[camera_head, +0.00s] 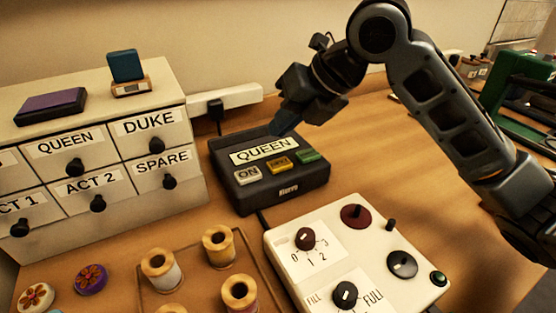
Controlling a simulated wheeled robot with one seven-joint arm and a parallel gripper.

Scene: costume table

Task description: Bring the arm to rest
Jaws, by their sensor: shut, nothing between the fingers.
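My arm (440,95) comes in from the right edge and bends over at the top of the view. My gripper (283,122) points down and to the left, with its tip at the back edge of the black label machine (305,193). The fingers are shut and nothing shows between them. I cannot tell whether the tip touches the machine or hangs above it. The machine's display reads QUEEN, above a white ON key, a yellow key and a green key.
A drawer cabinet (130,146) with labelled drawers stands at left, a blue block (125,65) on its scale and a purple box (50,105) on top. A white control box (375,240) with knobs and a tray of thread spools (219,245) are in front. A green machine (515,95) stands at right.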

